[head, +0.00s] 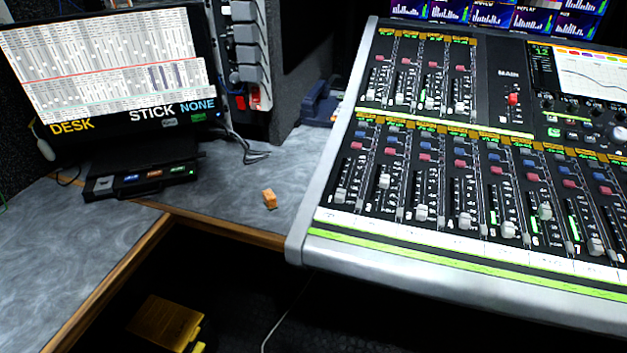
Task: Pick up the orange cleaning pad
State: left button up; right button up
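A small orange block (269,199), which looks like the orange cleaning pad, lies on the grey desk top (225,185). It sits near the desk's wood-edged front, between the monitor stand and the large mixing console. Nothing touches it and it is fully in view. Neither of my grippers shows in the head view.
A mixing console (390,245) fills the right side, its silver edge close to the pad. A monitor (110,75) and a black box (140,184) stand at left. Cables (247,152) lie behind. A yellow object (165,322) is below, in the dark gap.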

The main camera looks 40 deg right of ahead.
aim_at(269, 199)
jog(key=i+l+z, duration=0.1)
jog(key=z, duration=0.75)
jog(key=u, duration=0.35)
